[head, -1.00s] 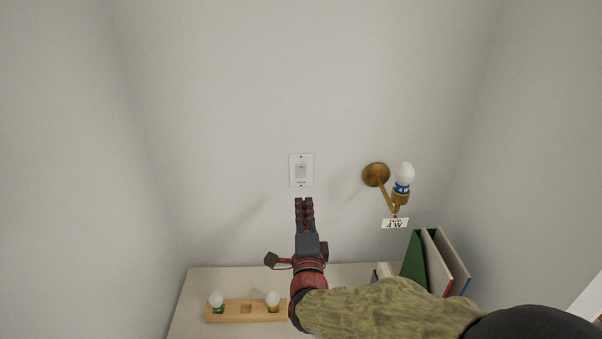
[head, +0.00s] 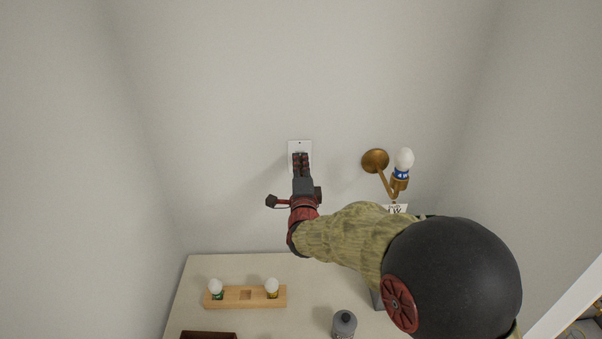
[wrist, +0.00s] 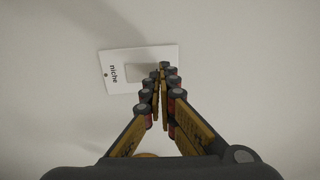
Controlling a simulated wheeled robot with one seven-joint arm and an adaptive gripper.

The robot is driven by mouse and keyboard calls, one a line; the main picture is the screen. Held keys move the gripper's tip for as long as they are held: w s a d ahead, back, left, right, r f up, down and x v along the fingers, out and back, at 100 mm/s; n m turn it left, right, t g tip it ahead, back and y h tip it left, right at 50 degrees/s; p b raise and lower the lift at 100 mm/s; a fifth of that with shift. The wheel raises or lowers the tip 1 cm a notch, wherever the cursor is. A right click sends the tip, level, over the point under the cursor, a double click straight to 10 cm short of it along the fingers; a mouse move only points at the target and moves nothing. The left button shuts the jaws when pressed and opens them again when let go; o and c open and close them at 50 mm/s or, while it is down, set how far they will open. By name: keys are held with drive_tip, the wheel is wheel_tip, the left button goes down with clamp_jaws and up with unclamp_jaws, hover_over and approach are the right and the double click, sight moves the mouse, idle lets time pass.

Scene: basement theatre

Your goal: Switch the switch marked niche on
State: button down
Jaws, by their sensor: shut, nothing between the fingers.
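The white switch plate (head: 293,146) is on the back wall in the head view, mostly covered by my fingers. In the wrist view the switch plate (wrist: 118,78) shows the word "niche" and a pale rocker (wrist: 140,69) partly behind my fingertips. My gripper (head: 301,156) is shut and empty, its tips in front of the plate. The shut fingertips also show in the wrist view (wrist: 164,70), over the plate's right part. I cannot tell whether they touch the rocker.
A brass wall lamp (head: 375,160) with a bulb (head: 404,158) marked 4 W is right of the plate. Below, a pale tabletop (head: 250,268) holds a wooden bulb holder (head: 231,297) with two bulbs and a grey lidded container (head: 344,323). Side walls are near on both sides.

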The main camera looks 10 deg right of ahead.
drive_tip(key=shift+w+d+r, duration=0.1)
drive_tip(key=shift+w, duration=0.5)
drive_tip(key=shift+w+b, duration=0.1)
drive_tip(key=shift+b, duration=0.3)
drive_tip(key=shift+w+b, duration=0.15)
drive_tip(key=shift+b, duration=0.25)
drive_tip(key=shift+w+d+r, duration=0.1)
drive_tip(key=shift+w, duration=0.1)
drive_tip(key=shift+s, duration=0.1)
